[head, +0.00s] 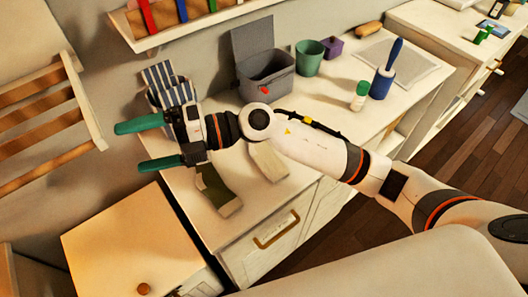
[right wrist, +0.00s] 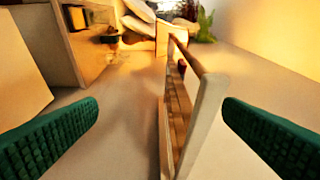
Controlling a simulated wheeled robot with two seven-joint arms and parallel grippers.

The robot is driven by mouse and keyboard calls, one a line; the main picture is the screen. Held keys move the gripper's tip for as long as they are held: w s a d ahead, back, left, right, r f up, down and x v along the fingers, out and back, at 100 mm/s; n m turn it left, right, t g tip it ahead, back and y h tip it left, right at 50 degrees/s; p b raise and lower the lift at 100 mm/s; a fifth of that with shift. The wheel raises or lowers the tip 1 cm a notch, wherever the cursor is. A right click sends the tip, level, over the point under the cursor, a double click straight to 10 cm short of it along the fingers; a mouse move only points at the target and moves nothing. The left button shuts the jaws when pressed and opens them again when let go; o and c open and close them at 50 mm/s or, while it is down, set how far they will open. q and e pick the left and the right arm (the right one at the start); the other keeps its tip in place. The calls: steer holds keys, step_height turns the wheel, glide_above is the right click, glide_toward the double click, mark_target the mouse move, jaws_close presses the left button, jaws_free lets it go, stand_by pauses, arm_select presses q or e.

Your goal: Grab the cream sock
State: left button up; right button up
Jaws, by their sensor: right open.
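A cream sock (head: 268,162) lies on the white dresser top (head: 300,150) in the head view, partly hidden by my right arm. A dark green sock with a pale cuff (head: 216,190) lies to its left, near the front edge. My right gripper (head: 128,147) is open and empty, left of both socks and over the dresser's left side. Its green fingers point left, away from the cream sock. In the right wrist view the fingers (right wrist: 160,125) are wide apart with nothing held. The cream sock does not show there. My left gripper is not in view.
A blue-striped container (head: 165,82), a grey lidded bin (head: 266,85), a green cup (head: 309,58) and a blue-handled brush (head: 386,75) stand on the dresser. A wall shelf (head: 195,28) is above. A wooden rail (right wrist: 190,110) stands ahead of the right gripper.

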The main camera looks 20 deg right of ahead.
step_height(320, 180, down, 4)
steer(key=d+n+g+h, duration=0.1)
steer(key=n+g+h, duration=0.1)
steer(key=h, duration=0.2)
steer(key=t+h, duration=0.2)
steer(key=h, duration=1.3)
glide_above(263, 152)
step_height(263, 152, down, 8)
steer(key=shift+m, duration=0.3)
step_height(263, 152, down, 6)
steer(key=shift+w+a+r+p, duration=0.1)
steer(key=shift+a+p, duration=0.05)
steer(key=shift+p, duration=0.7)
steer(key=f+p, duration=0.1)
steer(key=f, duration=0.4)
steer(key=shift+d+p, duration=0.2)
steer(key=shift+p, duration=0.2)
steer(key=shift+f, duration=0.3)
steer(key=shift+c, duration=0.3)
steer(key=c, duration=1)
